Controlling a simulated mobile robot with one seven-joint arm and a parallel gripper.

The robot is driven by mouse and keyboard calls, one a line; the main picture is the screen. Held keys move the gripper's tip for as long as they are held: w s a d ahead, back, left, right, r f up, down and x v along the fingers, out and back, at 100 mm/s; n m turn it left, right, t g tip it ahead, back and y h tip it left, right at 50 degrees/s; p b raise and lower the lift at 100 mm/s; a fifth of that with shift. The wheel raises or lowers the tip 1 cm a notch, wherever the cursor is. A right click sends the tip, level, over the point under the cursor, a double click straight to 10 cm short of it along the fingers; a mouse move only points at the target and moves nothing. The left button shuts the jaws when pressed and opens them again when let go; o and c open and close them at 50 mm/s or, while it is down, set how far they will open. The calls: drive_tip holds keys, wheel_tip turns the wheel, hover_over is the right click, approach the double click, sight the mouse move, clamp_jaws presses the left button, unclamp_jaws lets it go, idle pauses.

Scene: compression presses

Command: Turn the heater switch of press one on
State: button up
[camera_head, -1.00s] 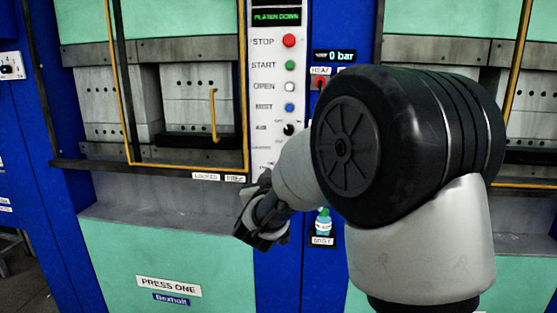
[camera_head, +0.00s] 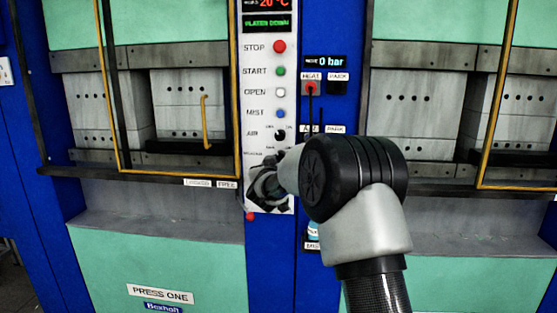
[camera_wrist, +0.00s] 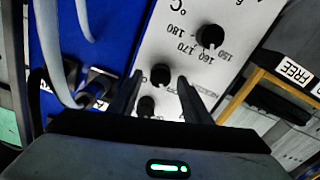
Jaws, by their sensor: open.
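Press one's white control panel (camera_head: 257,105) stands in the middle of the head view. The heater switch, a small black knob (camera_head: 281,155), shows just above my gripper (camera_head: 268,188), which covers the panel's lower part. In the wrist view the panel appears upside down, and the heater knob (camera_wrist: 160,74) lies between the two spread fingers of my open gripper (camera_wrist: 160,82). I cannot tell whether the fingers touch it or which way it points. The air switch (camera_head: 280,135) is above it in the head view. A larger temperature dial (camera_wrist: 210,36) shows beyond the fingertips in the wrist view.
Stop (camera_head: 279,47), start (camera_head: 280,71), open (camera_head: 280,92) and mist (camera_head: 280,113) buttons line the panel above. A blue column with a red heat plug (camera_head: 311,88) and cables stands to the right. The press opening with a yellow-edged guard (camera_head: 236,120) is left.

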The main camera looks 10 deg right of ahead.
drive_tip(key=c, duration=1)
drive_tip(key=shift+c, duration=0.2)
drive_tip(key=shift+m, duration=0.3)
drive_tip(key=shift+f+m+b, duration=0.1)
drive_tip(key=shift+m+b, duration=0.4)
drive_tip(key=shift+b, duration=0.2)
drive_tip(key=m+b, duration=0.2)
drive_tip(key=m, duration=0.2)
drive_tip(key=shift+d+b, duration=0.1)
drive_tip(key=shift+b, duration=0.3)
drive_tip(key=m+b, duration=0.3)
drive_tip(key=m, duration=0.3)
drive_tip(key=shift+m+b, duration=0.3)
